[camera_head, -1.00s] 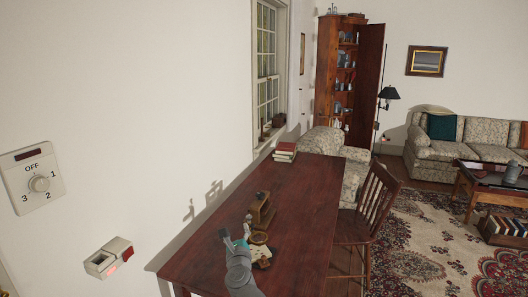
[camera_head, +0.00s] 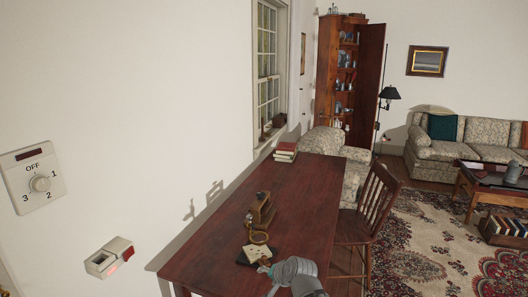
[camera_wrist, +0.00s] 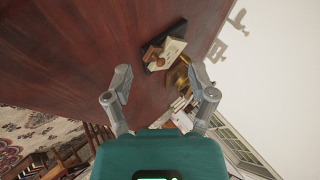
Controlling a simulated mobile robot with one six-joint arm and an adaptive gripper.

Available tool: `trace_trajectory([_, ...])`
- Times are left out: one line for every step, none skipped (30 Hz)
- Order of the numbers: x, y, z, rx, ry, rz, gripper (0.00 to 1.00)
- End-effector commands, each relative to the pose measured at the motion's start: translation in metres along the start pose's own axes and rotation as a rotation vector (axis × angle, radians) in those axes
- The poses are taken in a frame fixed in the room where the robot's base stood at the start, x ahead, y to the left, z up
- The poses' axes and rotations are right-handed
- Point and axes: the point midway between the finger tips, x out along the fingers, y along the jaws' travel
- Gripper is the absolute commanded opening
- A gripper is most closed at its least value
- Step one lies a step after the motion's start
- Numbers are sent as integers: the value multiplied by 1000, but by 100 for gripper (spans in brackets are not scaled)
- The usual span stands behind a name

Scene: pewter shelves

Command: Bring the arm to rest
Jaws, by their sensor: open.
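My gripper (camera_wrist: 162,98) is open and empty in the wrist view, its two grey fingers spread apart above the table. In the head view my grey arm shows at the bottom, over the near part of the dark red wooden table (camera_head: 290,205). The fingertips are small and partly hidden there. A dark pad with a cream paper (camera_head: 256,253) lies on the table just beyond the arm. It also shows in the wrist view (camera_wrist: 172,50), with a brown object on it.
A small wooden stand (camera_head: 262,209) and a brass ring-like item (camera_head: 259,237) are near the pad. Books (camera_head: 286,151) are stacked at the table's far end. A wooden chair (camera_head: 372,215) stands at the right side. The wall borders the left.

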Motion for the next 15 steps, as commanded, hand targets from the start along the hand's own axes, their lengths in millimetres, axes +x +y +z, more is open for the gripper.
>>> trace_trajectory([-4,18,0,-53,-28,60,73])
trace_trajectory([-6,28,0,-89,-48,98,73])
trace_trajectory([-10,43,1,-133,-78,149,73])
trace_trajectory([-13,53,1,-166,-101,185,73])
trace_trajectory([-17,64,2,-197,-123,221,73])
trace_trajectory([-22,77,2,-233,-154,266,73])
trace_trajectory([-26,86,3,-258,-177,298,73])
trace_trajectory([-29,94,3,-279,-198,325,73])
trace_trajectory([-34,104,4,-304,-225,359,73])
trace_trajectory([-38,110,4,-322,-244,383,73])
trace_trajectory([-41,117,4,-336,-262,405,73])
trace_trajectory([-46,124,5,-355,-286,432,73])
trace_trajectory([-50,130,5,-368,-305,452,73])
trace_trajectory([-53,136,6,-379,-321,469,73])
trace_trajectory([-58,142,6,-393,-343,494,73])
